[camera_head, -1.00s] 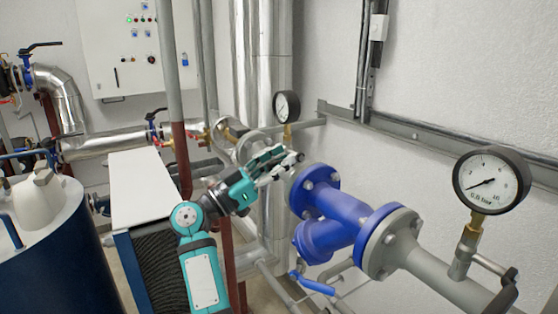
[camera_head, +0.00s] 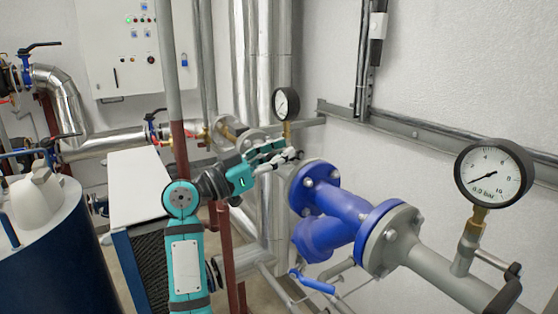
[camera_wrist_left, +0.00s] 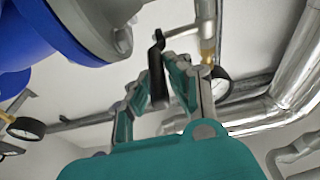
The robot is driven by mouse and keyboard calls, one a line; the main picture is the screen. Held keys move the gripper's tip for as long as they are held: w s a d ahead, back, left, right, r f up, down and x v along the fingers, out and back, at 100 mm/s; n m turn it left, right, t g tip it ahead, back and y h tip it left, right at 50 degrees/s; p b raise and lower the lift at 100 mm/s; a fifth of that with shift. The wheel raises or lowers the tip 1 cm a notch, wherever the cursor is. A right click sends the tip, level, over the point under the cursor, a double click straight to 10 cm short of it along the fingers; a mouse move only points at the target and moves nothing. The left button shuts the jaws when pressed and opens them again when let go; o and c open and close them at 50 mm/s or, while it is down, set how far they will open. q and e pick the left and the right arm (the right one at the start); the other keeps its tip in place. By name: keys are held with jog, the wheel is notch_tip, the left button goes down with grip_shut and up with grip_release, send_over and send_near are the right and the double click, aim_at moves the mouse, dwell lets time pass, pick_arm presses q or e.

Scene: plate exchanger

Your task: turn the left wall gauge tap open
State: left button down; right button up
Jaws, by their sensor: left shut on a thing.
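The left wall gauge (camera_head: 286,104) is a small round dial with a black rim, on a brass stem above the far pipe. My left gripper (camera_head: 288,157) is just below it, by the blue flange, and partly hides the tap. In the left wrist view, my left gripper (camera_wrist_left: 160,72) is shut on the black tap handle (camera_wrist_left: 157,82), which sits between its fingers. The handle hangs from a grey fitting beside a brass stem (camera_wrist_left: 207,50). The gauge's rim (camera_wrist_left: 222,82) shows behind the right finger. My right gripper is not in view.
A blue flanged pipe section (camera_head: 340,217) lies close right of my left gripper. A larger gauge (camera_head: 494,174) with its own black lever stands at the right. A white-topped box (camera_head: 140,185) and a dark blue tank (camera_head: 55,255) are at the left. Pipes run behind the gripper.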

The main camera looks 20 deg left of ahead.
pick_arm(q)
jog(key=g+y+p, duration=0.1)
jog(key=p, duration=0.1)
jog(key=r+g+p, duration=0.1)
jog(key=p, duration=0.1)
jog(key=r+g+y+p, duration=0.1)
jog(key=shift+w+d+r+y+p, duration=0.25)
jog(key=shift+w+d+y+p, duration=0.05)
jog(key=shift+w+p, duration=0.1)
jog(key=shift+w+d+g+y+p, duration=0.15)
jog(key=shift+g+y+p, duration=0.15)
jog(key=shift+g+p, duration=0.35)
jog(key=c, duration=1.3)
grip_release()
jog(key=v, duration=1.2)
jog(key=shift+f, duration=0.1)
